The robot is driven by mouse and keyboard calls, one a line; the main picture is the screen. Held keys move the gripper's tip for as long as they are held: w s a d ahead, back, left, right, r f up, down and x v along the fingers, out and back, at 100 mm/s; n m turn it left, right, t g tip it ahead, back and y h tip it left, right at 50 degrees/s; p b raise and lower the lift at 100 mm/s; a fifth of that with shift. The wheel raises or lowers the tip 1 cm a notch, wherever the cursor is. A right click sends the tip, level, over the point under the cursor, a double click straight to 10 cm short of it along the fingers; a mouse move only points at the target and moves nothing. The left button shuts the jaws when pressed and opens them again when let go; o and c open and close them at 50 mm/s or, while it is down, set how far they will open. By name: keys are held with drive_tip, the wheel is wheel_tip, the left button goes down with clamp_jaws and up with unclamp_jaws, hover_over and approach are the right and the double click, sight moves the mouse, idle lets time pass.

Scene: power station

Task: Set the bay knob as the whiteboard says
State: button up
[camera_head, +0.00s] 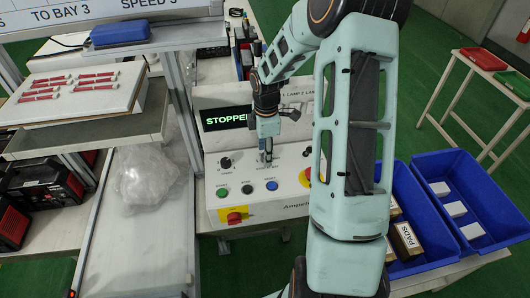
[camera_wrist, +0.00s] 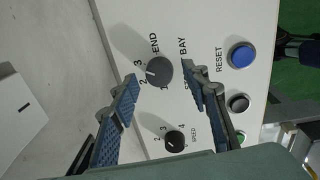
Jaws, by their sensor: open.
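The whiteboard (camera_head: 105,14) at the top left of the head view is cut off; its visible words read "TO BAY 3" and "SPEED 3". The dark round bay knob (camera_wrist: 158,71) is on the white control panel (camera_head: 290,205), with marks 1, 2, 3 and END around it. Its white pointer seems to face left, near 2, but is small. My gripper (camera_wrist: 161,73) is open, with one finger on each side of the bay knob in the wrist view; contact is not clear. In the head view my gripper (camera_head: 266,157) hides the bay knob.
The speed knob (camera_wrist: 174,140) sits beside the bay knob. The panel screen (camera_head: 226,117) reads "STOPPED". A red knob on yellow (camera_head: 234,217) is on the panel front. Blue bins (camera_head: 465,205) stand right.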

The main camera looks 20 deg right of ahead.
wheel_tip(320, 180, up, 11)
drive_tip(key=shift+s+r, duration=0.15)
drive_tip(key=shift+s, duration=0.2)
idle(0.3)
